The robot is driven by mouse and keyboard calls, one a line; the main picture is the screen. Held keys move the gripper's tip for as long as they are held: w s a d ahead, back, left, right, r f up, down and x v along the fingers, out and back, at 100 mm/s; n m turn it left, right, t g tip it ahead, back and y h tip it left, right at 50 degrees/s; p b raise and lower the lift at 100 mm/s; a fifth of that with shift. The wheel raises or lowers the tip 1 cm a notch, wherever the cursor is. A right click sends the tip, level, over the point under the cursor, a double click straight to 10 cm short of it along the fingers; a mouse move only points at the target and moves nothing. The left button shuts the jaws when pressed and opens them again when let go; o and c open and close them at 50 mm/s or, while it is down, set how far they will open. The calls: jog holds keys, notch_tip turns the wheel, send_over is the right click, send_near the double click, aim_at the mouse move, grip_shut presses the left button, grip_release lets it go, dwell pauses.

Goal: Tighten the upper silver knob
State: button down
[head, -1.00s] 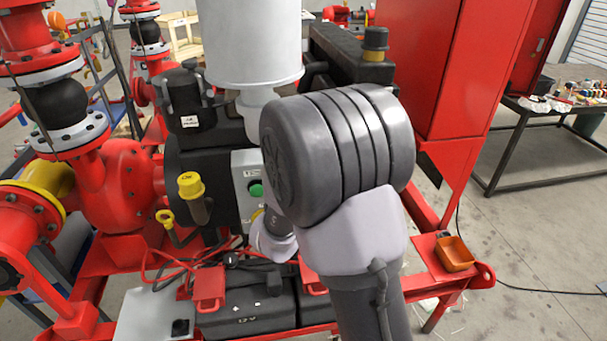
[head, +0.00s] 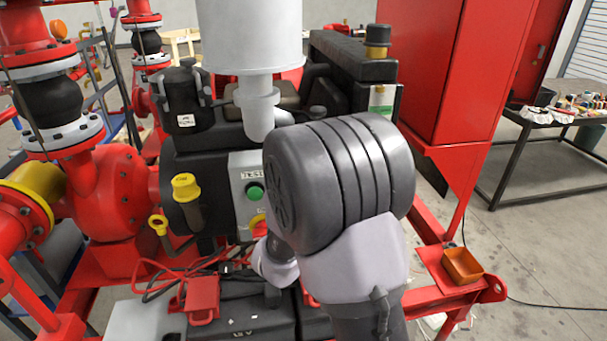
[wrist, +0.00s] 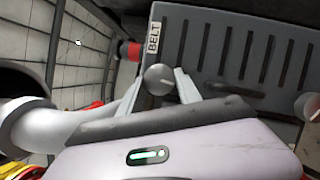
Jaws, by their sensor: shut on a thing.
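In the wrist view a round silver-grey knob (wrist: 158,78) sits at the left edge of a dark grey slatted guard marked BELT (wrist: 225,60). My gripper (wrist: 160,84) has its two pale fingers closed on either side of this knob. A second silver knob (wrist: 308,105) shows at the right edge of the guard, apart from my gripper. Going by how the label reads, the gripped knob is the upper one. In the head view my arm's large dark joint hides the gripper and both knobs.
In the head view a white cylinder (head: 250,35) stands above the engine, close to my arm. A grey panel with a green button (head: 254,192) is left of my arm. A red cabinet (head: 425,70) stands right. An orange tray (head: 461,266) sits on the red frame.

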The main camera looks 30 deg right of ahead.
jog(key=shift+r, duration=0.1)
dwell(0.4)
jog(key=c, duration=0.8)
grip_release()
jog(key=shift+c, duration=0.2)
